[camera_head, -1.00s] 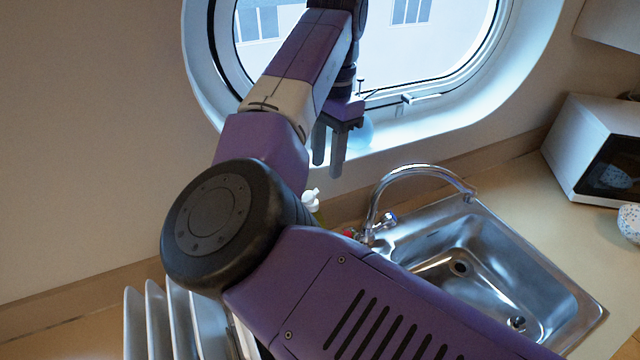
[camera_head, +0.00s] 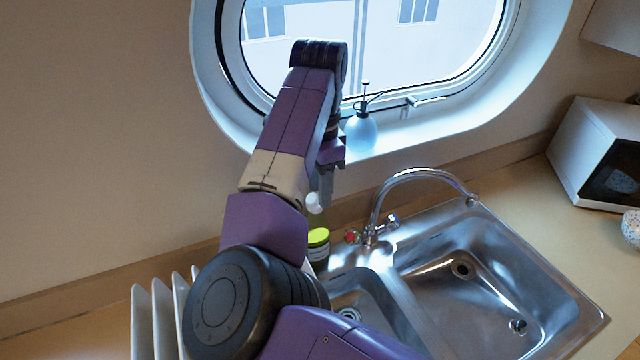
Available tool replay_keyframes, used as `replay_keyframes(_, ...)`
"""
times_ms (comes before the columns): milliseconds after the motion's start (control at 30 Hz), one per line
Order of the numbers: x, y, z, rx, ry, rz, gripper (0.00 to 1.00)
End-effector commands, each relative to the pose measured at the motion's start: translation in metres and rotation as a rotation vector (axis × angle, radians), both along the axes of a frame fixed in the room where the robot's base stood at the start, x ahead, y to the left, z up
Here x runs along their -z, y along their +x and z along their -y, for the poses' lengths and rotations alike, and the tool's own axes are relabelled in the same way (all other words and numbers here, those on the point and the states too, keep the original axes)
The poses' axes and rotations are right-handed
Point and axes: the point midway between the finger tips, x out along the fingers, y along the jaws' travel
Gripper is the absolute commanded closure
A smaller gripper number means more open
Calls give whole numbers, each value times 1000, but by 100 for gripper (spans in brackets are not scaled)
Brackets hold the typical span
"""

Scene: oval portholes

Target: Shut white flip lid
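A white cap (camera_head: 314,203) tops a green bottle (camera_head: 317,219) behind the sink's left basin. The cap is small and partly hidden by my arm and gripper, so I cannot tell how far its lid stands open. My gripper (camera_head: 325,186) points down just above and beside the cap, very close to it in the picture. I cannot tell whether it touches. Its fingers overlap in this view, so their gap does not show.
The faucet (camera_head: 375,205) and steel sink (camera_head: 470,275) are to the right. A spray bottle (camera_head: 361,133) stands on the porthole sill. Plates (camera_head: 142,320) stand upright at lower left.

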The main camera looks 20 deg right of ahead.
Motion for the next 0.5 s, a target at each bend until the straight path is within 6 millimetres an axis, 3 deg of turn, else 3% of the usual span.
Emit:
replay_keyframes(233,2,0,0,0,0,0,64)
replay_keyframes(400,1,0,0,0,0,0,96)
replay_keyframes(500,1,0,0,0,1,0,100)
